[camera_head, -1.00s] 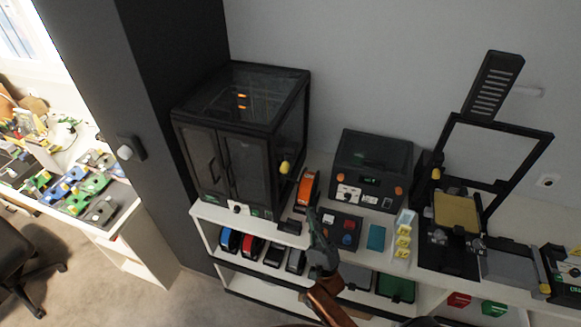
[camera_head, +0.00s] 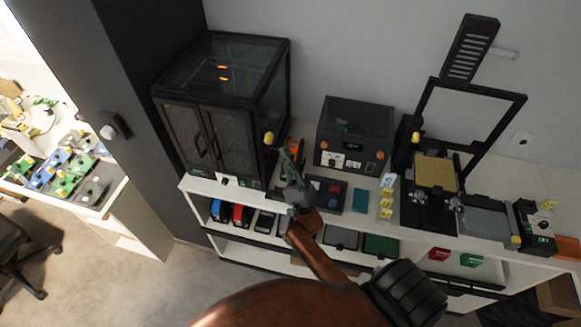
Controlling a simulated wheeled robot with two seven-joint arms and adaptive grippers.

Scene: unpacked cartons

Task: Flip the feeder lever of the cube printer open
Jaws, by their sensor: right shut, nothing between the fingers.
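The cube printer (camera_head: 222,110) is a black box-shaped enclosure with two dark front doors, at the left end of the white bench. A yellow knob (camera_head: 268,138) sticks out at its right side near the front; I take it to be the feeder lever's end, but the lever's position is too small to tell. My right gripper (camera_head: 287,150) is shut and empty, pointing up just right of the knob. A small gap shows between them, though I cannot tell the depth. My left gripper is out of view.
A dark box machine (camera_head: 355,137) with an orange knob stands to the right. An open-frame printer (camera_head: 436,174) is farther right.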

